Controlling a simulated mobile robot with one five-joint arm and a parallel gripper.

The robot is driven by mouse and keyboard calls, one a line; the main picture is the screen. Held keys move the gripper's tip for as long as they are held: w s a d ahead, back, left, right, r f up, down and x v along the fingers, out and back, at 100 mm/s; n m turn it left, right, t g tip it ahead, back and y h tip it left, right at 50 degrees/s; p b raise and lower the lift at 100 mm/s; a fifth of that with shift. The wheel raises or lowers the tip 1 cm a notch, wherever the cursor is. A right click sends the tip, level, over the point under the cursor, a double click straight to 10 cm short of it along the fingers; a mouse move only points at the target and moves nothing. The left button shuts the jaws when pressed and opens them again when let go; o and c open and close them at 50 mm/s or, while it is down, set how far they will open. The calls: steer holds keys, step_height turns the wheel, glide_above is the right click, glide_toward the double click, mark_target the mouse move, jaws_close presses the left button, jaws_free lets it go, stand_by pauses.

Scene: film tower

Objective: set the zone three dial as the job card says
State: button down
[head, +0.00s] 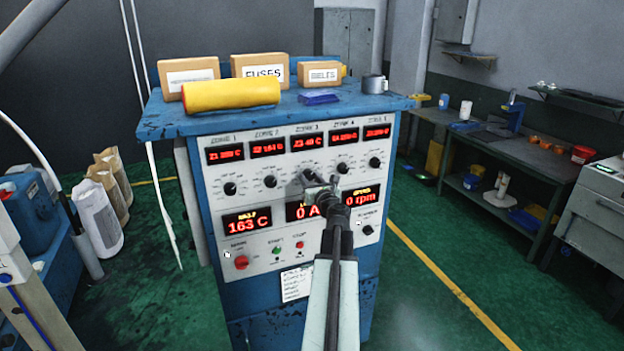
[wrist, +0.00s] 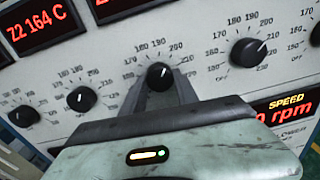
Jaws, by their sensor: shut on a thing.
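The zone three dial (wrist: 158,75) is a black round knob on the white panel, seen in the wrist view between the tips of my gripper (wrist: 160,92). The gripper is shut on it. Its pale mark points up and to the right, about between the 190 and 210 marks; the exact value I cannot tell. In the head view my gripper (head: 317,186) covers this dial. The red zone three display (head: 307,142) is lit above, its digits unclear. A white card (head: 296,284) hangs low on the cabinet front; its text is too small to read.
The zone two dial (head: 270,181) and zone four dial (head: 342,168) stand close on either side. Below are the lit displays, a red knob (head: 241,262) and small buttons. Boxes and a yellow roll (head: 231,95) lie on the blue cabinet top (head: 180,121).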

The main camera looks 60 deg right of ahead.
steer(key=shift+m, duration=0.7)
steer(key=c, duration=0.9)
jaws_free()
steer(key=v, duration=0.8)
steer(key=shift+d, duration=0.1)
